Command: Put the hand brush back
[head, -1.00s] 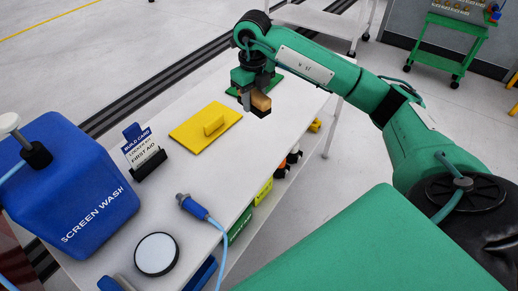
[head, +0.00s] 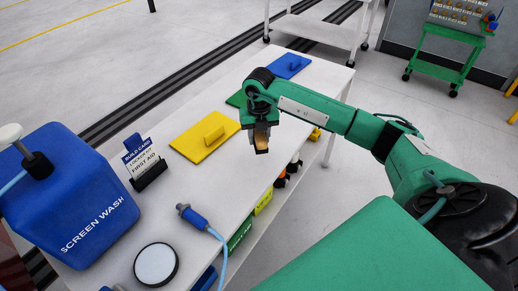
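My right gripper (head: 261,136), at the end of the green arm from the right, points down over the right part of the white table. It is shut on the hand brush (head: 261,146), a small brown block with a dark underside. The gripper covers part of the brush. The brush appears above the table's right long edge, right of the yellow plate (head: 190,147); its exact height is hard to tell. A green plate (head: 236,99) lies behind the gripper, partly hidden by it, and a blue plate (head: 297,60) lies farther back. My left gripper is not in view.
A blue screen wash container (head: 70,205), a build card holder (head: 145,165), a blue connector with cable (head: 193,216) and a round white-topped disc (head: 156,264) stand on the near table. Coloured bins (head: 240,232) sit below the edge. A green cart (head: 447,55) stands far right.

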